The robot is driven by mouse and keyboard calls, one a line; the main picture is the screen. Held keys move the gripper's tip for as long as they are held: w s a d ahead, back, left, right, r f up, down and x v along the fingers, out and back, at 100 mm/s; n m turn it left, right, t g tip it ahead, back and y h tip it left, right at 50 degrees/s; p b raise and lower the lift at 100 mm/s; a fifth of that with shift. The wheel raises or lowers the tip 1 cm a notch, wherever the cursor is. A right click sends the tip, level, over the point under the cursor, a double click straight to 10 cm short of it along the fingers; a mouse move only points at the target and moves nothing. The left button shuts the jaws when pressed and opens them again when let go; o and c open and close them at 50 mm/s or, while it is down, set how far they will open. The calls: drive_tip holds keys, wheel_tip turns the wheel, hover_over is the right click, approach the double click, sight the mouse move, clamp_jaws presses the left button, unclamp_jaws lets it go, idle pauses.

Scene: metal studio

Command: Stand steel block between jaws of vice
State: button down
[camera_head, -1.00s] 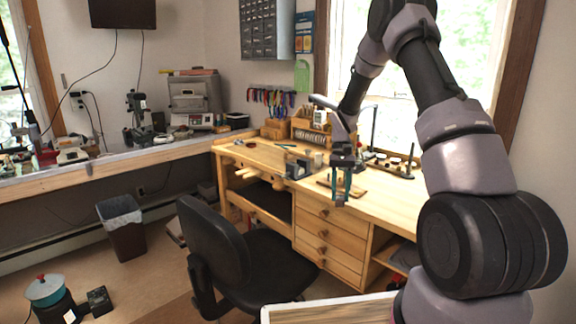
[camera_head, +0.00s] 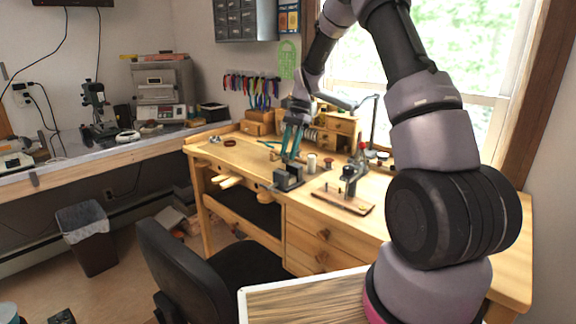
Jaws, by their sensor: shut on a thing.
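The vice (camera_head: 287,181) is a small dark grey block-like tool at the front edge of the wooden workbench (camera_head: 240,158). My gripper (camera_head: 290,156) has teal fingers pointing down and is directly above the vice in this view. The fingers are shut on the steel block, which is too small and too covered by the fingers to make out clearly. The fingertips look close to the top of the jaws. I cannot tell whether the block is between the jaws or still above them.
A dark stand on a wooden board (camera_head: 330,201) is just right of the vice. Small pots (camera_head: 312,163) stand behind it. Wooden drawer boxes (camera_head: 338,126) are at the back. A black chair (camera_head: 190,270) stands in front of the bench.

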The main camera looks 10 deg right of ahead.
sight(289, 163)
drive_tip(key=shift+f, duration=2.35)
drive_tip(key=shift+f, duration=0.1)
drive_tip(key=c, duration=0.5)
unclamp_jaws()
